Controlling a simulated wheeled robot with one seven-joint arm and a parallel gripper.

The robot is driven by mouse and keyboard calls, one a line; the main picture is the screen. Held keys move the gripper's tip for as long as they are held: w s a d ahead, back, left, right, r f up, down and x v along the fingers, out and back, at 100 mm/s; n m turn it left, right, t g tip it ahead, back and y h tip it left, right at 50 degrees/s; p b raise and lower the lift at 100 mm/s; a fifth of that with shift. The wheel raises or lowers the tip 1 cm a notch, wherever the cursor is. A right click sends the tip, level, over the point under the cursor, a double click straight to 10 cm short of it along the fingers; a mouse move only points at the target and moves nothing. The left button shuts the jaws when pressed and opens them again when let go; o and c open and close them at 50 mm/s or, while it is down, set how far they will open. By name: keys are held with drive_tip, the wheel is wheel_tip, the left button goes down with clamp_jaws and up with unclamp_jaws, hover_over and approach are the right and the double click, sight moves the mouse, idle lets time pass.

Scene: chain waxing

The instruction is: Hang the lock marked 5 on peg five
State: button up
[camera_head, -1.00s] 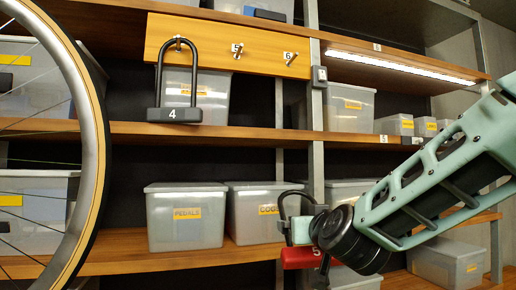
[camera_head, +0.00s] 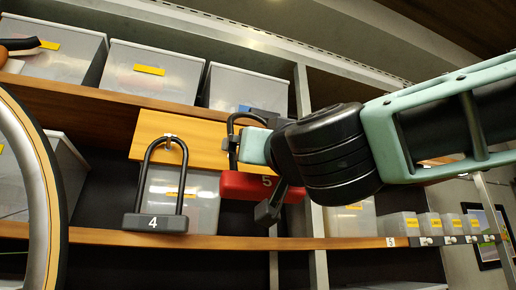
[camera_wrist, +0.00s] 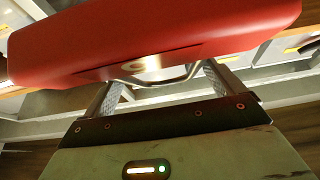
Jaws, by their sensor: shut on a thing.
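The red lock marked 5 (camera_head: 246,187) hangs upright from my gripper (camera_head: 250,146), its dark shackle (camera_head: 240,116) up in front of the yellow peg board (camera_head: 205,150). My gripper is shut on the lock, reaching in from the right. In the wrist view the red lock body (camera_wrist: 150,38) spans the top, just beyond my gripper's fingers (camera_wrist: 162,80). Peg five is largely covered by the shackle and gripper. I cannot tell whether the shackle is around the peg or in front of it. Peg six is hidden.
A black lock marked 4 (camera_head: 155,222) hangs on peg four (camera_head: 170,140), close to the left of the red lock. Grey bins (camera_head: 150,72) fill the shelf above. A wheel (camera_head: 42,190) stands at the far left. Small bins (camera_head: 398,224) line the right shelf.

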sight(266, 196)
drive_tip(key=w+a+f+b, duration=0.1)
drive_tip(key=w+a, duration=0.2)
drive_tip(key=w, duration=0.9)
drive_tip(key=shift+a+f+b, duration=0.2)
drive_tip(key=shift+f+b, duration=0.1)
idle(1.4)
drive_tip(key=shift+f, duration=0.1)
idle(0.7)
drive_tip(key=o, duration=1.3)
drive_tip(key=b+v, duration=0.7)
drive_tip(key=v, duration=1)
drive_tip(key=shift+s, duration=0.2)
